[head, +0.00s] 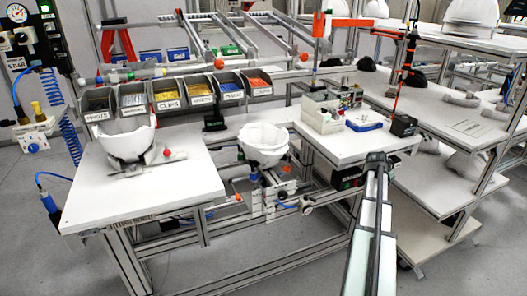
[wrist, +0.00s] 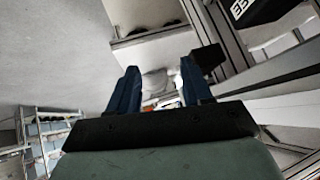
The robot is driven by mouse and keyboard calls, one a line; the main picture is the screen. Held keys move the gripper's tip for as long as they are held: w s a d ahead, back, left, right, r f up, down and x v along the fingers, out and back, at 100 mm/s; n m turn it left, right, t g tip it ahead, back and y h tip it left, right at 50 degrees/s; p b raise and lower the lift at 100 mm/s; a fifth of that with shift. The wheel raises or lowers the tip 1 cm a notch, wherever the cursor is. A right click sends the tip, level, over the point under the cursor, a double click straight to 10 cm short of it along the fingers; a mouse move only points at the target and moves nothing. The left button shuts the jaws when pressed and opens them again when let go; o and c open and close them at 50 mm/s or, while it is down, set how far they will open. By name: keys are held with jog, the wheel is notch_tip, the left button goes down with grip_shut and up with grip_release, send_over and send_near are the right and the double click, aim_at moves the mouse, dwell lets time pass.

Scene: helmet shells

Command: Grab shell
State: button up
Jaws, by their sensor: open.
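A white helmet shell (head: 127,141) sits on a fixture at the left of the white workbench. Another white shell (head: 264,140) sits on a stand at the bench's middle, its details hard to make out. More white shells (head: 470,13) stand on the upper rack at the top right. My gripper (wrist: 158,82) shows in the wrist view with its two dark blue fingers apart and nothing held between them. A pale blurred shape shows beyond the fingers; I cannot tell what it is. In the head view my arm rises at the lower right, well apart from both bench shells.
Labelled parts bins (head: 167,93) line the bench's back. A small box fixture (head: 322,113) and a blue tray (head: 364,121) occupy the right tabletop. Shelving with grey parts (head: 460,98) stands at the right. The left bench's front (head: 150,190) is clear.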

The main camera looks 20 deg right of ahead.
aim_at(287, 140)
jog(key=w+a+r+t, duration=0.1)
jog(key=w+r, duration=0.1)
jog(key=r, duration=0.4)
jog(key=w+a+r, duration=0.2)
jog(key=w+r, duration=0.1)
jog(key=r, duration=0.2)
jog(key=w+a+r+n+y, duration=0.1)
jog(key=w+a, duration=0.1)
jog(key=a, duration=0.1)
jog(key=w+a+r+n+y, duration=0.1)
jog(key=w+a+r, duration=0.1)
jog(key=a, duration=0.2)
jog(key=w+a+r+n+t+y, duration=0.1)
jog(key=w+a+r, duration=0.1)
jog(key=a, duration=0.2)
jog(key=shift+w+a+n, duration=0.25)
jog(key=shift+w+n, duration=0.05)
jog(key=shift+w, duration=0.1)
jog(key=w+a+r+n+y, duration=0.2)
jog(key=w+a+r, duration=0.1)
jog(key=a, duration=0.6)
jog(key=w+a+r+n+y, duration=0.2)
jog(key=a+r+n, duration=0.1)
jog(key=a, duration=0.6)
jog(key=x, duration=0.8)
jog(key=shift+w+a, duration=0.3)
jog(key=shift+w, duration=0.1)
jog(key=shift+x, duration=2.75)
jog(key=shift+a, duration=0.1)
